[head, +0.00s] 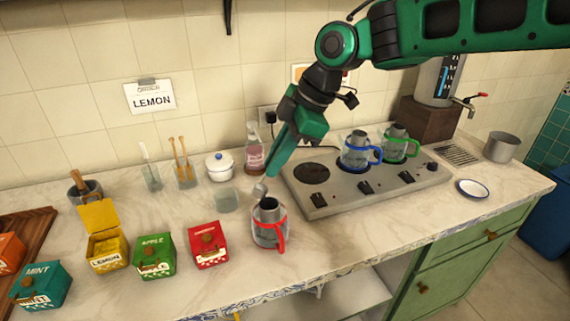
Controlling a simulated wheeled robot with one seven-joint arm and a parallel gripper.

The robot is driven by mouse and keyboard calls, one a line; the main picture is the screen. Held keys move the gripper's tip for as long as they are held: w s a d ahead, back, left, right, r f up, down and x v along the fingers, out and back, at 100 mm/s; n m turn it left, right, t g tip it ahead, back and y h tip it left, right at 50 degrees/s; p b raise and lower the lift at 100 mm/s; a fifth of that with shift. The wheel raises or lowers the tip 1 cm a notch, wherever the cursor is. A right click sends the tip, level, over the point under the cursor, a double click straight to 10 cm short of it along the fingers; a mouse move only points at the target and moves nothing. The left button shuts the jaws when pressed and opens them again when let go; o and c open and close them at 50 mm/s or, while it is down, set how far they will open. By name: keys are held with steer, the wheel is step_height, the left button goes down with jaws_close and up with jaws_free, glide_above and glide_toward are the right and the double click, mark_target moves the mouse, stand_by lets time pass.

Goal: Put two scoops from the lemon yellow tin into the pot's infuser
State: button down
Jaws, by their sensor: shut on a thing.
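The lemon yellow tin (108,255) stands at the left of the counter with its lid open and some contents visible inside. My gripper (271,176) is shut on a small grey scoop (260,190). The scoop is just above and slightly left of the mouth of the red-handled glass pot (268,236). A grey cylindrical infuser (268,205) sits in that pot's top. I cannot tell from this view what the scoop holds or how full the infuser is.
Green apple (154,257), red (207,246) and teal mint (41,286) tins flank the lemon tin. A blue-handled pot (355,154) and a green-handled pot (399,145) stand on the stove (325,204). A glass (226,201) stands left of the scoop.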

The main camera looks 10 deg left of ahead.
steer(key=shift+s+a+r+h, duration=0.1)
steer(key=shift+a+r+h, duration=0.45)
steer(key=shift+a+h, duration=0.35)
steer(key=shift+a+r+h, duration=0.4)
steer(key=shift+r+h, duration=0.15)
steer(key=shift+h, duration=0.25)
steer(key=shift+a+r+h, duration=0.35)
steer(key=shift+r+h, duration=0.2)
steer(key=shift+h, duration=0.25)
steer(key=shift+r, duration=0.2)
steer(key=shift+s, duration=0.1)
